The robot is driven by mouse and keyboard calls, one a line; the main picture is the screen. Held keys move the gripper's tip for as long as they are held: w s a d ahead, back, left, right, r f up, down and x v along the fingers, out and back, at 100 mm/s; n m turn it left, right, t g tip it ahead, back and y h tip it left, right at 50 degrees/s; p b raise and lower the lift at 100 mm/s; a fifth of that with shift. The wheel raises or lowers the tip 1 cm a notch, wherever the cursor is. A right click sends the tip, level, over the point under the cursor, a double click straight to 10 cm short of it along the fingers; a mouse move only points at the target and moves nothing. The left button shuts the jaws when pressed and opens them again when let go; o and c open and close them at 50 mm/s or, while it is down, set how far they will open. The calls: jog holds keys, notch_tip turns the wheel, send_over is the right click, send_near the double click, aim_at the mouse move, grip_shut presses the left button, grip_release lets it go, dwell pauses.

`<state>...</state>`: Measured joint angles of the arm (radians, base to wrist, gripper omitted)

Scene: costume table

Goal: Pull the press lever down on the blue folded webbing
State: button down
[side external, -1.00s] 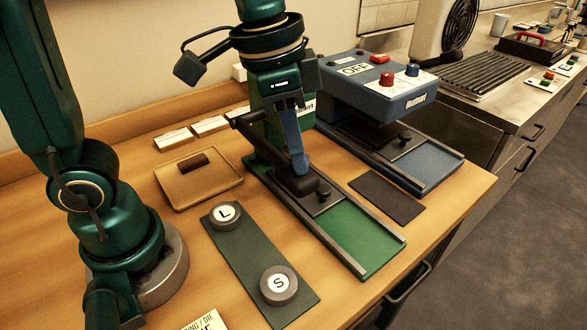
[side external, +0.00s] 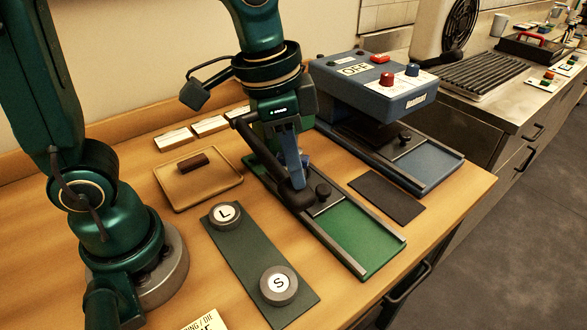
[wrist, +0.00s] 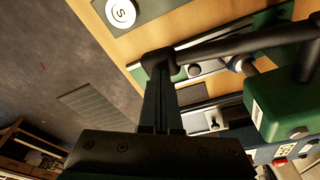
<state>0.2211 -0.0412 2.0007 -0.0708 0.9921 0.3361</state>
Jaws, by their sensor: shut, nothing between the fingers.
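The green press base (side external: 352,232) stands mid-table, its head mostly hidden behind my arm in the side view. The head shows as a green box in the wrist view (wrist: 287,108). Its dark press lever (side external: 258,148) slopes down towards the front and ends in a thick grip. The lever also crosses the wrist view (wrist: 235,42). My gripper (side external: 297,178) is shut and empty, pointing down with its fingertips at the lever's grip end. A small blue piece (side external: 306,160), perhaps the folded webbing, shows just behind the fingers. It is mostly hidden, and whether the press touches it cannot be told.
A blue press (side external: 375,95) stands to the right, with a dark mat (side external: 387,197) between the presses. A tan tray (side external: 225,186) with a brown block and a dark strip (side external: 250,250) with L and S discs lie left. The front table edge is close.

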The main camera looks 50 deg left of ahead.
aim_at(289, 180)
jog(key=shift+a+f, duration=0.2)
jog(key=shift+f, duration=0.45)
jog(key=shift+a+f, duration=0.2)
jog(key=shift+f, duration=0.55)
jog(key=shift+a+f, duration=0.15)
jog(key=shift+f, duration=0.4)
dwell(0.4)
jog(key=w+v, duration=0.1)
jog(key=v, duration=0.6)
jog(key=w+d+v, duration=0.1)
jog(key=v, duration=0.6)
jog(key=shift+w+d+r, duration=0.2)
jog(key=shift+r, duration=0.35)
